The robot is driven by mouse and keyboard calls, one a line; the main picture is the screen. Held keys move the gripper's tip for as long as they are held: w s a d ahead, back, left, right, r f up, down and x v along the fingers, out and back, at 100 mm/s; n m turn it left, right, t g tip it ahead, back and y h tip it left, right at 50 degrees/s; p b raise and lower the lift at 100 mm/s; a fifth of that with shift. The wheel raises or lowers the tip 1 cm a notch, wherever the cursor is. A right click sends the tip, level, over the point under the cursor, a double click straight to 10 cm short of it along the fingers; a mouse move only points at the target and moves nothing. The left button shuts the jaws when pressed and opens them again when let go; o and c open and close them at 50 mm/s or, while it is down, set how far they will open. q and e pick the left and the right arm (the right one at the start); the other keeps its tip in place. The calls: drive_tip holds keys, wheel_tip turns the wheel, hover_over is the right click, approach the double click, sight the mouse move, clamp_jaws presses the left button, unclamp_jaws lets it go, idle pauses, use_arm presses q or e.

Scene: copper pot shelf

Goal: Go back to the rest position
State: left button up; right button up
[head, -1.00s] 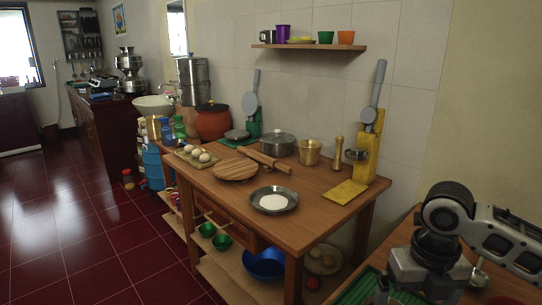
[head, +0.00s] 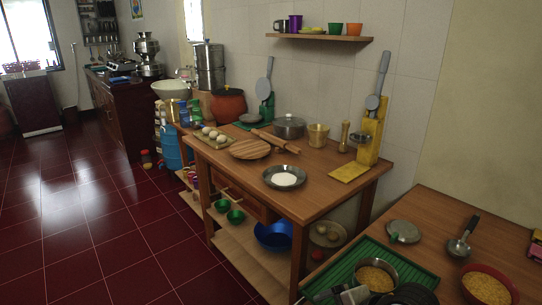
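Part of my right gripper (head: 350,295) shows at the bottom edge of the head view, low over the front of the green tray (head: 425,279). It is mostly cut off by the frame, and its fingertips are not clear enough to tell open from shut. A metal pot (head: 376,275) with yellow contents stands on the tray just behind it. I cannot tell whether they touch. My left gripper is not in view.
On the right counter are a grey lid (head: 404,230), a ladle (head: 460,246) and a red bowl (head: 488,286) of yellow food. The wooden table (head: 325,187) holds a steel plate (head: 285,177) and several other kitchen items. The red floor (head: 90,230) at left is clear.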

drive_tip(key=s+d+f+m+t+h+p, duration=0.2)
drive_tip(key=s+m, duration=1.1)
drive_tip(key=m, duration=0.7)
wheel_tip(320, 180, down, 3)
drive_tip(key=d+t+p, duration=0.1)
drive_tip(key=t+p, duration=0.1)
drive_tip(key=t, duration=0.1)
drive_tip(key=shift+s+d+f, duration=0.15)
drive_tip(key=shift+f, duration=0.05)
